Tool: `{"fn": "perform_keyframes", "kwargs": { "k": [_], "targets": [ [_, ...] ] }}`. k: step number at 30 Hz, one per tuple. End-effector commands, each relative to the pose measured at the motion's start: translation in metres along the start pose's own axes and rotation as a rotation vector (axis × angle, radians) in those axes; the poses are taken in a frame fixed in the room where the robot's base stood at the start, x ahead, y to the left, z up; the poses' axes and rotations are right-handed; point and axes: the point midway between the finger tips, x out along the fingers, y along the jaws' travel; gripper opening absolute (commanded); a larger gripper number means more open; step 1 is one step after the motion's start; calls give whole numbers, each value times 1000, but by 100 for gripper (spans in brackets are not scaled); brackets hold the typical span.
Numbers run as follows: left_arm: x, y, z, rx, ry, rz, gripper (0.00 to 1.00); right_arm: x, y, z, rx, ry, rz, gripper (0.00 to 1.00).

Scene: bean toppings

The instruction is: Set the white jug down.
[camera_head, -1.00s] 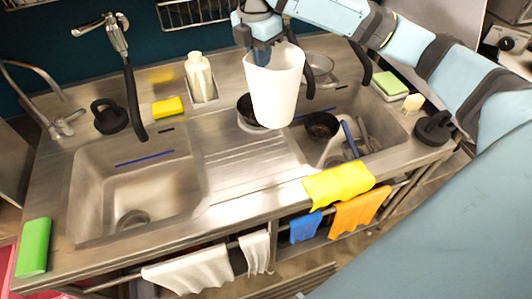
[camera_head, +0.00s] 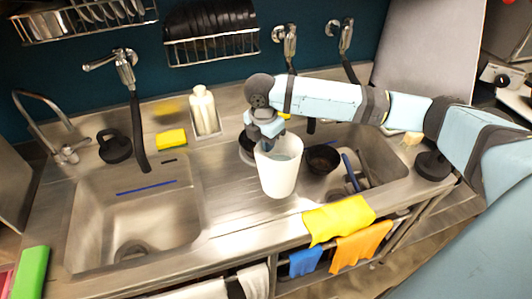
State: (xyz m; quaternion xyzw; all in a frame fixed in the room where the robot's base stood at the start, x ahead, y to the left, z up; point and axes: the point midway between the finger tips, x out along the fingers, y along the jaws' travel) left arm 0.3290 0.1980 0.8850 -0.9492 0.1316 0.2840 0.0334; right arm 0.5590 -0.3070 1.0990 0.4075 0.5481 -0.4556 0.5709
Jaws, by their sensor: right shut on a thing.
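The white jug (camera_head: 279,176) is upright, near the drainboard between the two sinks, toward the right basin. My right gripper (camera_head: 266,143) is at the jug's upper left rim and is shut on it. I cannot tell whether the jug's base touches the steel surface. The inside of the jug is partly visible from above. My left gripper does not show.
The right basin holds a dark pan (camera_head: 323,158) and other items. A yellow cloth (camera_head: 338,217) hangs over the front edge. A soap bottle (camera_head: 203,109) and yellow sponge (camera_head: 171,139) stand behind. Bare drainboard (camera_head: 228,196) lies left of the jug.

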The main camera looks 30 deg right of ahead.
Motion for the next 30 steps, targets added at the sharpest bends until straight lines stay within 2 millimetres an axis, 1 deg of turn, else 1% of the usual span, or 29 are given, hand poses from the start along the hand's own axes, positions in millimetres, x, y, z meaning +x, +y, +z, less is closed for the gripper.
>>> {"fn": "perform_keyframes", "kwargs": {
  "k": [5,13,15,23,24,27,30],
  "targets": [
    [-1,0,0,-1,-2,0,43,8,1,0,0,0,1,0],
    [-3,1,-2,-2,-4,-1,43,43,2,-2,1,0,0,0],
    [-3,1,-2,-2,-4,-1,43,46,2,-3,0,0,2,0],
    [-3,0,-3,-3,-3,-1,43,47,2,-3,0,0,2,0],
    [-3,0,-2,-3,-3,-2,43,48,2,-3,0,0,1,14],
    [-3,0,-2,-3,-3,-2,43,48,2,-3,0,0,1,35],
    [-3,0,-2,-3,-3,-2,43,48,2,-3,0,0,1,35]
  ]
}}
